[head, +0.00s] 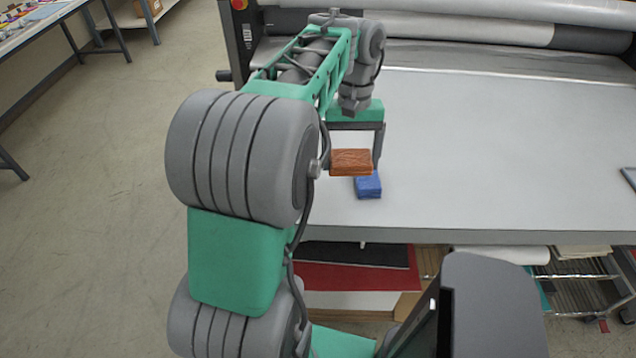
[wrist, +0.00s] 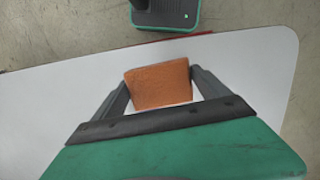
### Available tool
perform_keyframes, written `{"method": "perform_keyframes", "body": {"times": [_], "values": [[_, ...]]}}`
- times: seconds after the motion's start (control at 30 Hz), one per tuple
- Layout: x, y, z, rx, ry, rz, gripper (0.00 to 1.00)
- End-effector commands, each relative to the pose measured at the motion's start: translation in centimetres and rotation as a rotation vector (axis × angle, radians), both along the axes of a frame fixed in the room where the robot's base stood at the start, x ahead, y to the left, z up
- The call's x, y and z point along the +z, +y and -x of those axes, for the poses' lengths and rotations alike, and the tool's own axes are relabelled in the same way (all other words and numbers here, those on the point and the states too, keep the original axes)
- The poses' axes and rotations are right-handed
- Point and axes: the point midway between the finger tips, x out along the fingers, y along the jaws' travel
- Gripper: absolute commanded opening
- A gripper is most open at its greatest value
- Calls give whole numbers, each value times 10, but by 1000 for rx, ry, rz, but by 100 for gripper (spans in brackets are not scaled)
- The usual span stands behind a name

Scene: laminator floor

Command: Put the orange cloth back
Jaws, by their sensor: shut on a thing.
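The orange cloth (head: 351,162) is a folded block. My gripper (head: 350,158) is shut on it, a finger at each side, over the near part of the pale table. In the wrist view the orange cloth (wrist: 160,86) sits between the two fingers of my gripper (wrist: 158,84). In the head view the cloth appears to be held above the table top; the exact height is hard to tell. A folded blue cloth (head: 368,186) lies on the table just below and right of the orange one in the picture. The blue cloth does not show in the wrist view.
The laminator's rollers (head: 480,32) run along the back of the pale table (head: 500,150). A dark flat object (head: 629,177) lies at the table's right edge. Red and black sheets (head: 355,276) are on a shelf below. Another table (head: 40,25) stands at far left. The table's middle is clear.

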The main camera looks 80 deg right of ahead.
Motion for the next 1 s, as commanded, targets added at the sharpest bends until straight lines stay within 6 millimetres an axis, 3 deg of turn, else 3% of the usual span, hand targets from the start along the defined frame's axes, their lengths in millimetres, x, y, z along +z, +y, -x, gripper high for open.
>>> {"method": "perform_keyframes", "body": {"times": [0.03, 0.1, 0.2, 0.53, 0.6, 0.93, 1.0], "values": [[-1, 1, 17, -35, -1, 1, 48], [-1, 3, 30, -59, -2, 0, 48], [-6, 0, 31, -70, -4, 0, 48], [-48, -43, -47, -66, -3, -1, 48], [-65, -48, -57, -69, -3, -2, 48], [-104, -65, -88, -70, -2, -4, 48], [-118, -64, -86, -73, -2, -3, 48]]}}
